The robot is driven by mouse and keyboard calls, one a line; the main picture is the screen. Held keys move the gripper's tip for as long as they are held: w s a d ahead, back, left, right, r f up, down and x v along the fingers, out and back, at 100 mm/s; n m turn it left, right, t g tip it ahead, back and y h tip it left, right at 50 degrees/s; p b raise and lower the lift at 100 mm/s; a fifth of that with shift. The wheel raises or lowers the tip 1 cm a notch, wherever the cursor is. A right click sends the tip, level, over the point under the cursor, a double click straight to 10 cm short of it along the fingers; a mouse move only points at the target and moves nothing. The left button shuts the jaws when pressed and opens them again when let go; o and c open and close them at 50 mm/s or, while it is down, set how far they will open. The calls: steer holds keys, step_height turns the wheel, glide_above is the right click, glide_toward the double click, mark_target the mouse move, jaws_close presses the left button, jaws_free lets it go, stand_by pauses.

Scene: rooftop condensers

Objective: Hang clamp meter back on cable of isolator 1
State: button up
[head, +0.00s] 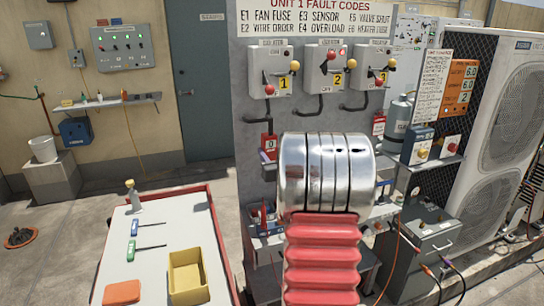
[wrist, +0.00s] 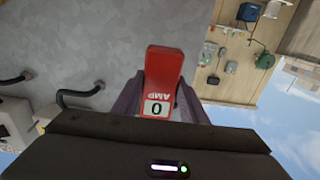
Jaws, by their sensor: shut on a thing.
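My gripper (wrist: 166,98) is shut on the red clamp meter (wrist: 165,75), with one dark finger on each side, in the wrist view. The meter's display reads 0 and its label AMP appears upside down there. In the head view the red meter (head: 269,147) shows below isolator 1 (head: 269,76), just left of my silver wrist, which hides the gripper. A dark cable (head: 268,108) runs down from isolator 1 above the meter. I cannot tell whether the meter's jaw is around the cable or only near it.
Isolator 2 (head: 327,70) and isolator 3 (head: 371,66) are to the right on the grey panel, each with a bent cable below. A red-edged table (head: 160,235) at lower left holds tools and a yellow tray (head: 188,277). A shelf with boxes stands right of my arm.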

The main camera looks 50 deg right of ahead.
steer(key=f+x, duration=0.1)
steer(key=x, duration=0.6)
steer(key=shift+w+f, duration=0.25)
steer(key=shift+f, duration=0.1)
stand_by(0.7)
steer(key=shift+d, duration=0.1)
steer(key=o, duration=1.4)
steer(key=shift+f, duration=0.1)
steer(key=shift+s, duration=0.15)
steer(key=v, duration=1.2)
steer(key=shift+s+a, duration=0.25)
steer(key=shift+s, duration=0.05)
steer(key=shift+s+a, duration=0.2)
steer(key=shift+s, duration=0.15)
